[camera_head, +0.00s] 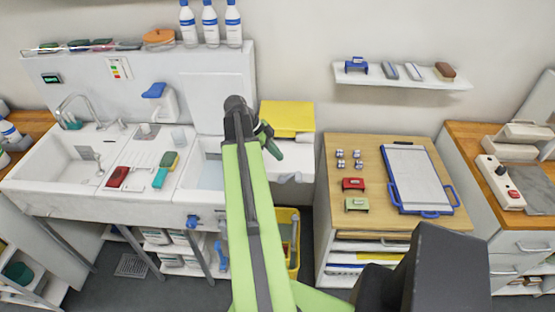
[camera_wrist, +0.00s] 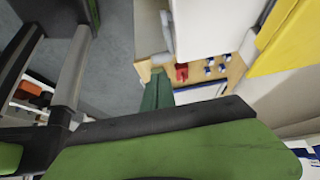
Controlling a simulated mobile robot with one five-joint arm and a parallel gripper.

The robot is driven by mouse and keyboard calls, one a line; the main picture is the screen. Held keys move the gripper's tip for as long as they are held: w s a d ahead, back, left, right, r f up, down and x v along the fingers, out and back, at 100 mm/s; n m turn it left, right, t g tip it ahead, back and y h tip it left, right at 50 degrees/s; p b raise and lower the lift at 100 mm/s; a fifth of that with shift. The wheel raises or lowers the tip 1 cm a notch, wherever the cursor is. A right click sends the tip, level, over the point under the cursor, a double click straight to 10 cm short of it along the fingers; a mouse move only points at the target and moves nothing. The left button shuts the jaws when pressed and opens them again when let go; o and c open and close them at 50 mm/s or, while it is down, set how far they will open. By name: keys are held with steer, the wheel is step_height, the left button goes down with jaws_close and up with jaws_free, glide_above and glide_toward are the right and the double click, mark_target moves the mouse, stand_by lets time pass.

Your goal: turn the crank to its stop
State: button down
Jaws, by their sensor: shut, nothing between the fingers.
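No crank can be made out for certain. A small blue fitting (camera_head: 193,221) sits on the front of the sink unit, and its shape is too small to tell. My gripper (camera_head: 271,142) is dark green and stands at the end of my raised arm, in front of the yellow item and right of the white upright panel. In the wrist view its dark green fingers (camera_wrist: 157,92) are together, with nothing seen between them. My arm hides part of the sink unit's right side.
A wooden-topped cabinet (camera_head: 337,225) holds red and green blocks and a blue-framed board (camera_head: 411,179). A yellow bin (camera_head: 293,268) stands below the sink unit (camera_head: 115,206). A wall shelf (camera_head: 420,81) is at upper right. Grey floor shows at lower left.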

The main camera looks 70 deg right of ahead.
mark_target(297, 176)
steer(key=b+x, duration=0.7)
steer(key=x, duration=0.3)
steer(key=shift+f, duration=0.2)
steer(key=shift+s, duration=0.1)
